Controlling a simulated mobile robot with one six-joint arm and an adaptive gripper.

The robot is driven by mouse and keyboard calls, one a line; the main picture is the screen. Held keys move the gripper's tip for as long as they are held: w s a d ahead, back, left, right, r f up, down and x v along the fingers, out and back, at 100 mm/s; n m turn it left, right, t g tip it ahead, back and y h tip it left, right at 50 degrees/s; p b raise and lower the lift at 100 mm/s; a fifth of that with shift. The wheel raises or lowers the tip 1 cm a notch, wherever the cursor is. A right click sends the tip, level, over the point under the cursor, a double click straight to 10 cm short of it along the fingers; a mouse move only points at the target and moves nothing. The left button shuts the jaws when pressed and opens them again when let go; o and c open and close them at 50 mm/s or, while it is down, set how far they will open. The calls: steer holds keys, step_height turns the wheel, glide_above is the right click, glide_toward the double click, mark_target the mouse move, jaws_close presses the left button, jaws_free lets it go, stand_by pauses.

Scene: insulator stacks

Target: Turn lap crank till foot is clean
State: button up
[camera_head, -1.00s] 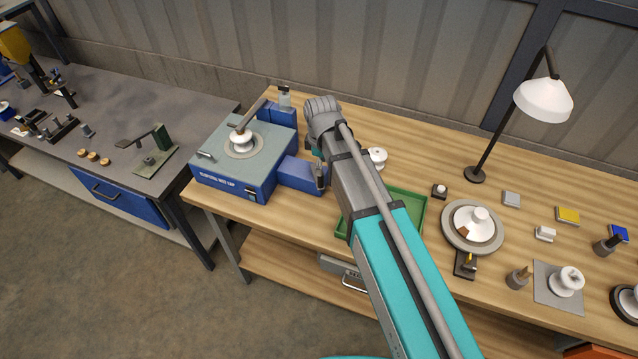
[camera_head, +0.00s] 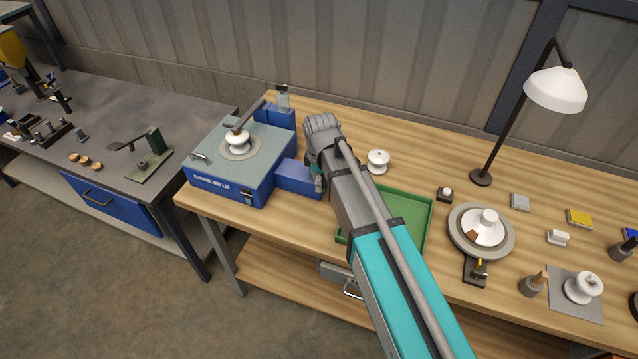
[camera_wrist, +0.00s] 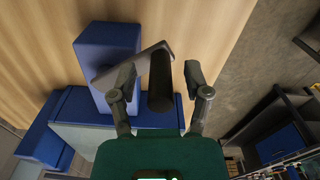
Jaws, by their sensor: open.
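The wet lap (camera_head: 228,184) is a blue box with a grey top at the left end of the wooden bench. A white insulator (camera_head: 237,139) sits on its round plate under a holding arm; its foot is hidden. A blue housing (camera_head: 298,177) juts from the lap's right side and also shows in the wrist view (camera_wrist: 108,62). In the wrist view, the crank's grey arm (camera_wrist: 138,64) carries a black handle (camera_wrist: 160,85). My gripper (camera_wrist: 159,72) is open, with one finger on each side of the handle and visible gaps. In the head view my arm hides the crank.
A green tray (camera_head: 415,214) lies right of my arm, with a white insulator (camera_head: 378,161) behind it. A lamp (camera_head: 555,90) and a round turntable (camera_head: 509,238) stand farther right. A grey bench (camera_head: 120,110) with tools is at left.

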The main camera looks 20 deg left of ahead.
steer(key=shift+f, duration=0.1)
stand_by(0.3)
jaws_close()
steer(key=shift+a, duration=0.1)
